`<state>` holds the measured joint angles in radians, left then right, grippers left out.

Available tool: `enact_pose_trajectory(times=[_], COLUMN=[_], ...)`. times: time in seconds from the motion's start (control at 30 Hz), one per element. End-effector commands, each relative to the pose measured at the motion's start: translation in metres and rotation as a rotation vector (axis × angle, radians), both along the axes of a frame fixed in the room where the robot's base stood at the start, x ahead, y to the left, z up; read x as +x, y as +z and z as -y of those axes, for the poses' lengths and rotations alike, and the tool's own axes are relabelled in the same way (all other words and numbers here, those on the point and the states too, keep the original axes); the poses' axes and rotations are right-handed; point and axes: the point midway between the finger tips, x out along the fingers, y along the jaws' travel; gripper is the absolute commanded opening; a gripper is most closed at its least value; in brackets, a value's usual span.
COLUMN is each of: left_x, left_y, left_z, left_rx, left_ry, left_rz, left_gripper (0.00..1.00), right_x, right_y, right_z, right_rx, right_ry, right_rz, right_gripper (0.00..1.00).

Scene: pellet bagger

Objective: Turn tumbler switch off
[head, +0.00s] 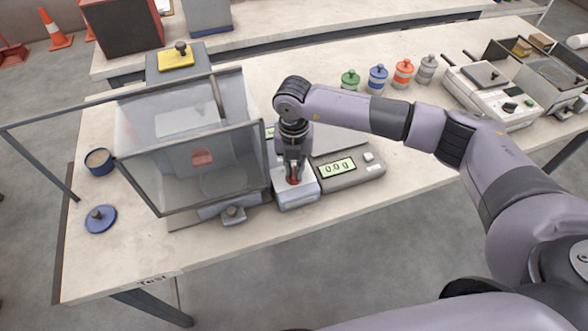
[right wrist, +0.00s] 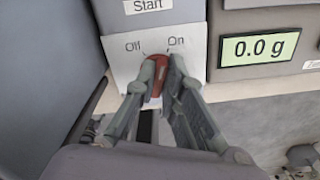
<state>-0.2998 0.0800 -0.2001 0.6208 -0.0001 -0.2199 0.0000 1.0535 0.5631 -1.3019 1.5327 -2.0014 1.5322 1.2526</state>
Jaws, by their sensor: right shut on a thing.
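The tumbler switch is a red knob (right wrist: 157,76) on the front of a small light-grey box (right wrist: 117,73), below the printed words Off and On. My right gripper (right wrist: 156,74) is shut on the red knob, one finger on each side. Which word the knob points to cannot be told, as the fingers cover part of it. In the head view my right gripper (head: 292,180) reaches down to the box (head: 298,198) from above. My left gripper is not in view.
A clear-walled machine (head: 190,165) stands directly left of the box. A scale with a green display (head: 337,168) reading 0.0 g is close on the right. Several coloured jars (head: 377,78) stand behind. The table (head: 250,248) is clear in front.

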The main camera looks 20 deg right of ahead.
Motion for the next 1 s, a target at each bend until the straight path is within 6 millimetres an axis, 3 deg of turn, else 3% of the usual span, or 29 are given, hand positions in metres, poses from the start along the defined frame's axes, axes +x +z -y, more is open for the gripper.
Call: enact_pose_trajectory(times=[0.03,0.6,1.0], left_x=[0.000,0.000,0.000], left_y=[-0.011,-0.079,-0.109], left_z=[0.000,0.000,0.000], left_rx=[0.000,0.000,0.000], left_ry=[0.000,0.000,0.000], left_rz=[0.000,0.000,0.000], left_gripper=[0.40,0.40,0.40], right_x=[0.001,0.002,0.001], right_y=[-0.004,-0.004,-0.002], right_z=[0.000,-0.004,-0.005], right_rx=[0.002,0.001,0.001], right_ry=[0.036,0.563,0.824], right_rz=[0.004,0.005,0.004], right_gripper=[0.00,0.00,0.00])
